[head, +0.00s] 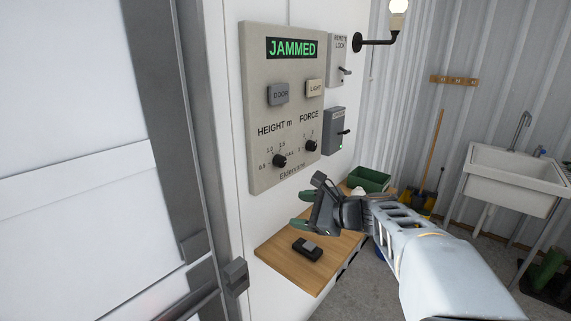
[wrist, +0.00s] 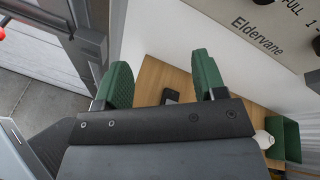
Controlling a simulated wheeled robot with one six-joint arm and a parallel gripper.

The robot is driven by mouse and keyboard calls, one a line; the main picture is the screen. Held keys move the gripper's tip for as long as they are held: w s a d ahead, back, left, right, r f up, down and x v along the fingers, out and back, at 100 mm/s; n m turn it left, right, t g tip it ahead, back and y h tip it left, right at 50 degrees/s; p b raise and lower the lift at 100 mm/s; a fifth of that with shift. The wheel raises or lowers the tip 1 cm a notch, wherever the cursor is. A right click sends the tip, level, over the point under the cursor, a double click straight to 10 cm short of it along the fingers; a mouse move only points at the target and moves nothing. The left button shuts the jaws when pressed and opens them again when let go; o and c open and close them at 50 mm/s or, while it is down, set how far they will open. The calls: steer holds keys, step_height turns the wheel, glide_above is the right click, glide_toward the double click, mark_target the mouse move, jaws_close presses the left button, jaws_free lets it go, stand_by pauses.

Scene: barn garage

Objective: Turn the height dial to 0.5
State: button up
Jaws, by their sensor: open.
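The height dial (head: 279,161) is a black knob at the lower left of the beige wall panel (head: 262,115), with marks from 0.5 upward around it. I cannot tell exactly where its pointer stands. The force dial (head: 311,146) is to its right. The panel's display (head: 291,48) reads JAMMED in green. My gripper (head: 305,210) is open and empty, below and in front of the panel, apart from the height dial. In the wrist view its green fingertips (wrist: 163,84) are spread, with the panel's lower edge at upper right.
A wooden shelf (head: 280,270) below the panel carries a black device (head: 307,249) and a green bin (head: 369,179). DOOR (head: 278,93) and LIGHT (head: 314,88) buttons sit above the dials. Two switch boxes are right of the panel. A white door (head: 75,150) stands at left.

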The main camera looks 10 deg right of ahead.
mark_target(283, 162)
steer(key=w+d+r+m+t, duration=0.4)
steer(key=d+r+m+t, duration=0.1)
steer(key=d+m, duration=0.1)
steer(key=p+x, duration=0.2)
steer(key=x, duration=1.1)
steer(key=shift+w+d+r+p, duration=0.1)
steer(key=shift+w+r+p, duration=0.05)
steer(key=shift+w+p, duration=0.15)
steer(key=shift+c, duration=0.3)
steer(key=c, duration=0.9)
steer(key=shift+o, duration=0.2)
